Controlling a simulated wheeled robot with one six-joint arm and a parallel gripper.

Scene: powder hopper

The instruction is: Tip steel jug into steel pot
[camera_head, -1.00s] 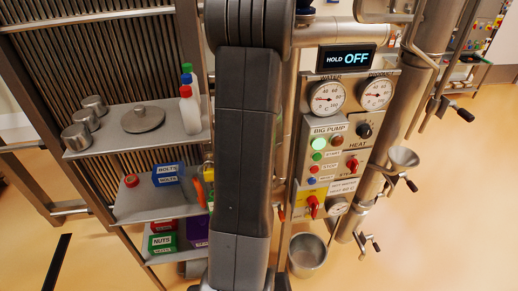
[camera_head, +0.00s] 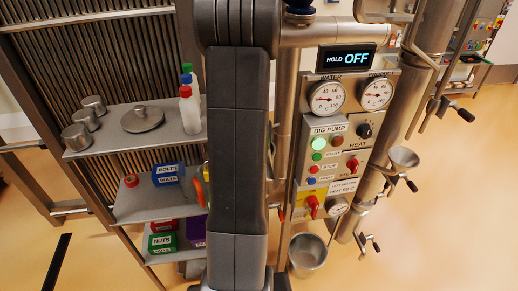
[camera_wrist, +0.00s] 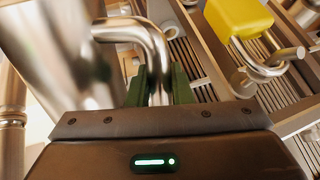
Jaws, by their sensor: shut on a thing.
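My gripper (camera_wrist: 160,88) shows in the wrist view, its green fingers shut on the curved steel handle (camera_wrist: 130,30) of the steel jug. The jug's large shiny body (camera_wrist: 60,50) fills the upper left of that view; its mouth and contents are out of view. In the head view my arm hides the gripper and jug. An open steel pot (camera_head: 307,255) is low in the head view, just right of my arm and below the control panel. I cannot tell from these views how far the jug is from the pot.
The control panel (camera_head: 335,140) and steel pipes stand right of my arm. A shelf (camera_head: 95,142) at left holds steel cups (camera_head: 78,137), a lid (camera_head: 142,119) and bottles (camera_head: 190,110). Floor is open at far right.

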